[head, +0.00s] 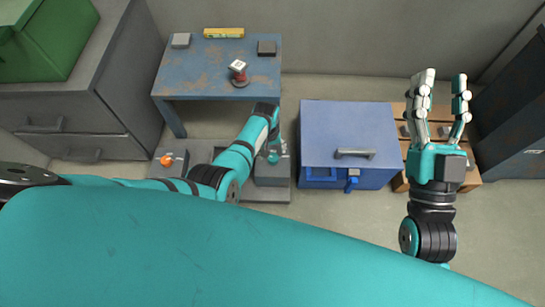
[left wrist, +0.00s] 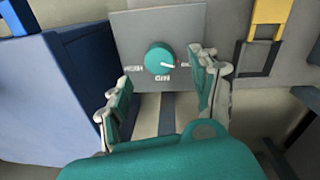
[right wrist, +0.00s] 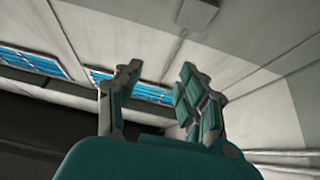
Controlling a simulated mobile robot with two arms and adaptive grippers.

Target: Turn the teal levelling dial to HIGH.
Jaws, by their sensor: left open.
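The teal levelling dial (left wrist: 160,59) is a round knob on a grey panel (left wrist: 188,25), seen in the left wrist view. Its white pointer mark points right and slightly down. Small labels stand to its left, below it and to its right; they are too blurred to read surely. My left gripper (left wrist: 158,92) is open, its fingers apart on either side, a little short of the dial, with no contact visible. In the head view my left gripper (head: 273,150) is by the grey unit, and the dial cannot be made out clearly. My right gripper (head: 438,82) is open and empty, raised at the right.
A blue chest (head: 320,125) with a handle stands right of the grey unit (head: 272,178). It also shows in the left wrist view (left wrist: 50,90). A blue table (head: 200,70) with small items is behind. An orange knob (head: 167,160) is left of my left arm.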

